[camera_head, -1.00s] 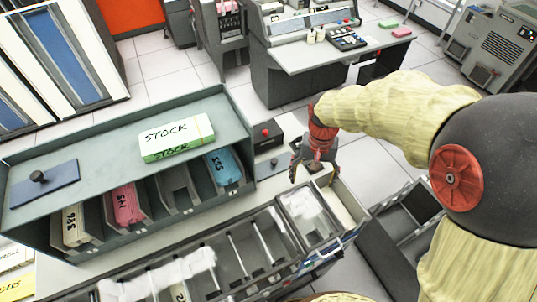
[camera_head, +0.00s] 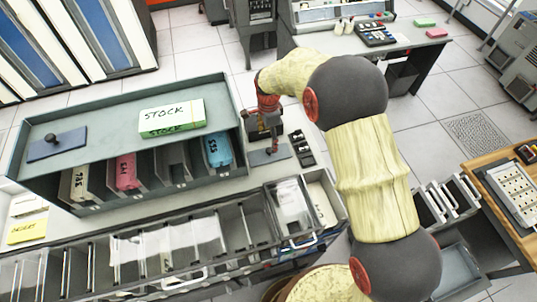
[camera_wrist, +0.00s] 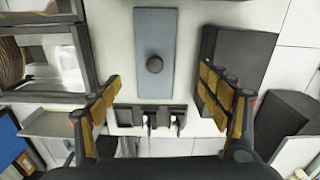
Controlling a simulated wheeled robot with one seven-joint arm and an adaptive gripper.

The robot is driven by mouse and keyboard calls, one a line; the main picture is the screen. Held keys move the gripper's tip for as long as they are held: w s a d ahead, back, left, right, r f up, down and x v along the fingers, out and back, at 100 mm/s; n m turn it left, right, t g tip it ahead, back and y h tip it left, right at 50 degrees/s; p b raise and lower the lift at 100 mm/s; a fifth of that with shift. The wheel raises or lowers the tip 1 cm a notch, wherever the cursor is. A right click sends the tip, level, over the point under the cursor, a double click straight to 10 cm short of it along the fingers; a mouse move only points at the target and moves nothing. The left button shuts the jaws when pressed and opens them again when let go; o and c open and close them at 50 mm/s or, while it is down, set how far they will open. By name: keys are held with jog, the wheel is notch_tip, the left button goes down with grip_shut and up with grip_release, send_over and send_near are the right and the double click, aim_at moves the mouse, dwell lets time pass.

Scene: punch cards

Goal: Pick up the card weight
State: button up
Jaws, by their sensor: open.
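A card weight, a flat blue-grey plate with a dark round knob, lies on the light counter below my gripper. The plate (camera_wrist: 154,30) is upper centre in the wrist view, with its knob between and beyond my fingers. In the head view part of this plate (camera_head: 282,153) shows beside the rack's right end, partly covered by my gripper (camera_head: 270,143). A similar plate with a knob (camera_head: 57,146) lies on top of the rack at the left. My gripper (camera_wrist: 167,107) is open and empty, its yellow-padded fingers spread wide and apart from the plate.
A dark box (camera_wrist: 237,65) stands right of the plate in the wrist view. A black unit (camera_wrist: 150,116) with pale levers lies near the plate's lower end. The grey rack (camera_head: 100,120) holds card decks and a STOCK box (camera_head: 171,117). Clear bins line the front.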

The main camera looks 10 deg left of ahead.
aim_at(269, 150)
jog(key=shift+f+m, duration=0.1)
jog(key=shift+m, duration=0.2)
jog(key=shift+d+f, duration=0.1)
jog(key=shift+f, duration=1.1)
jog(key=shift+s+d+f+p, duration=0.1)
jog(key=shift+f+p, duration=0.15)
jog(key=shift+f, duration=0.6)
jog(key=shift+s+a+f+p, duration=0.15)
jog(key=shift+f+p, duration=0.1)
jog(key=shift+f, duration=0.65)
jog(key=shift+s+d+f+p, duration=0.15)
jog(key=shift+f+p, duration=0.1)
jog(key=shift+f, duration=0.6)
jog(key=shift+c, duration=0.4)
jog(key=c, duration=1.9)
grip_shut()
